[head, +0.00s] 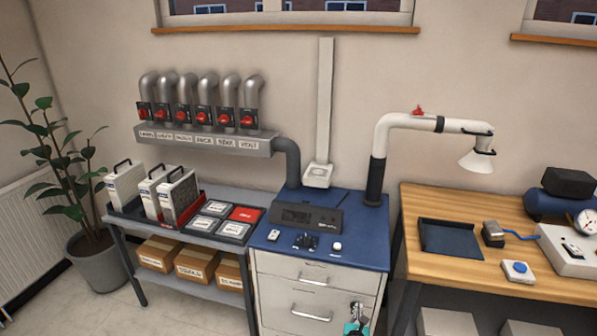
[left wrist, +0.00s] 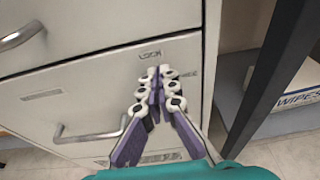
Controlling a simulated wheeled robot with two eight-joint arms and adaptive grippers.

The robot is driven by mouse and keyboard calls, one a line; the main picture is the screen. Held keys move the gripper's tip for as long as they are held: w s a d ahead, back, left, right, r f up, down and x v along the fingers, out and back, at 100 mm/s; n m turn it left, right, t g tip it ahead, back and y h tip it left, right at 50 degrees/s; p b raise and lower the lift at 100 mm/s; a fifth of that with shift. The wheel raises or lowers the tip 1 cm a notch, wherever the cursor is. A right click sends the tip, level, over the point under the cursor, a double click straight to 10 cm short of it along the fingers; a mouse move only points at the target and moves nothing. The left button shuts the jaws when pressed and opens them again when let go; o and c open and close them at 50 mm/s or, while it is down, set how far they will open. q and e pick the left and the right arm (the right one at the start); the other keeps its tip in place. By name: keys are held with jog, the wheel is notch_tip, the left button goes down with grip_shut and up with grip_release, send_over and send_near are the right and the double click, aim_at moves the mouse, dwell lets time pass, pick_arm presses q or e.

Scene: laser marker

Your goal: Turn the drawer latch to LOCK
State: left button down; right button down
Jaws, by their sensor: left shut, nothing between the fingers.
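The white drawer cabinet (head: 285,292) stands under the blue bench top in the head view. My left gripper (head: 355,312) is in front of its right side, at the bottom edge of that view. In the left wrist view my left gripper (left wrist: 160,75) is shut and empty, its fingertips over the drawer front (left wrist: 95,90). The LOCK label (left wrist: 150,54) shows just above the fingertips, and a second, partly covered label (left wrist: 193,72) is to their right. The latch itself is hidden behind the fingers, so I cannot tell its position or whether I touch it. My right gripper is not in view.
Drawer handles (left wrist: 88,133) stick out left of the gripper. A dark table leg (left wrist: 272,75) and a box marked WIPES (left wrist: 298,96) are to the right. The wooden table (head: 475,270) stands right of the cabinet, and a shelf cart (head: 190,235) stands left.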

pick_arm(q)
jog(key=shift+w, duration=0.2)
jog(key=shift+d, duration=0.15)
jog(key=shift+r, duration=0.1)
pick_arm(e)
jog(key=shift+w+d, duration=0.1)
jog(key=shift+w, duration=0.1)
pick_arm(q)
jog(key=shift+w+a, duration=0.1)
jog(key=shift+a, duration=0.25)
jog(key=shift+w+a, duration=0.2)
jog(key=shift+a, duration=0.45)
jog(key=shift+a, duration=0.1)
jog(key=shift+r, duration=0.1)
jog(key=shift+a+r, duration=0.1)
jog(key=shift+r, duration=0.2)
